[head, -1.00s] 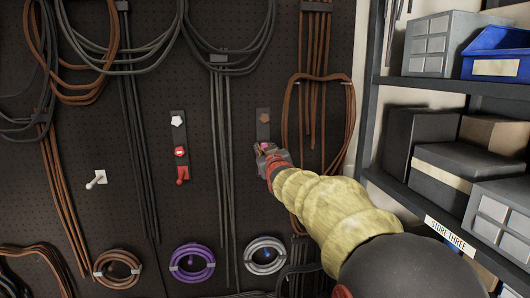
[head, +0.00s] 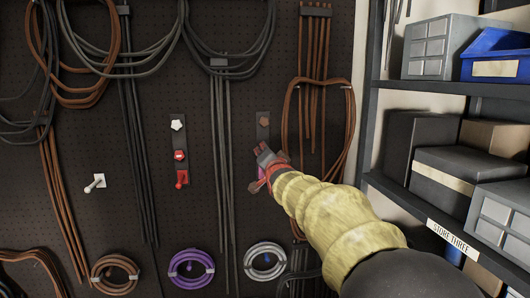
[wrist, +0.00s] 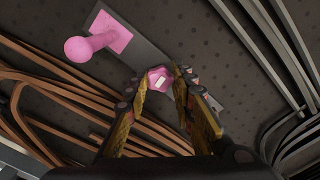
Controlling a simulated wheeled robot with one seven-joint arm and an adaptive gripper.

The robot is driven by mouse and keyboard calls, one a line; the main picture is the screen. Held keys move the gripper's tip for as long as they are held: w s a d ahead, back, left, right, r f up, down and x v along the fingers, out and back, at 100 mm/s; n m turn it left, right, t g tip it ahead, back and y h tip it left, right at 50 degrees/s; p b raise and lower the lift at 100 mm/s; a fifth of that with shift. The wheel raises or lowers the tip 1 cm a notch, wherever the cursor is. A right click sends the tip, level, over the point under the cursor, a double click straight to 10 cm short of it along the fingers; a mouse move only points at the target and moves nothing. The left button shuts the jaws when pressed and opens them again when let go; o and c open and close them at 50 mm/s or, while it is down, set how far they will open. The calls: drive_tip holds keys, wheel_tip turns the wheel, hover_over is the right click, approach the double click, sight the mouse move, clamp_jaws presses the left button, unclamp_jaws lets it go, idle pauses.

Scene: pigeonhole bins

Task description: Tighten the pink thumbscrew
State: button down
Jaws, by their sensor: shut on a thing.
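The pink thumbscrew (wrist: 160,80) sits on a dark grey strip on the pegboard. In the wrist view it lies between the tips of my gripper (wrist: 162,88), which is shut on it; a pale mark shows on its face. A pink lever on a square pink plate (wrist: 108,32) is on the same strip, to the upper left. In the head view my gripper (head: 262,152) is at the right-hand strip and hides the thumbscrew. A little of the pink lever (head: 253,186) shows below the fingers.
A brownish knob (head: 263,122) tops the strip. To the left, another strip carries a white knob (head: 177,124), a red knob (head: 180,155) and a red lever (head: 182,178). Brown cables (head: 345,130) hang close to the right. Shelving (head: 440,90) stands further right.

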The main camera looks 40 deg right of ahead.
drive_tip(key=c, duration=1.6)
unclamp_jaws()
drive_tip(key=shift+c, duration=0.2)
drive_tip(key=b+v, duration=0.2)
drive_tip(key=v, duration=0.4)
drive_tip(key=shift+s, duration=0.1)
drive_tip(key=v, duration=1.1)
drive_tip(key=shift+s+a, duration=0.2)
drive_tip(key=shift+s, duration=0.15)
drive_tip(key=shift+f, duration=0.1)
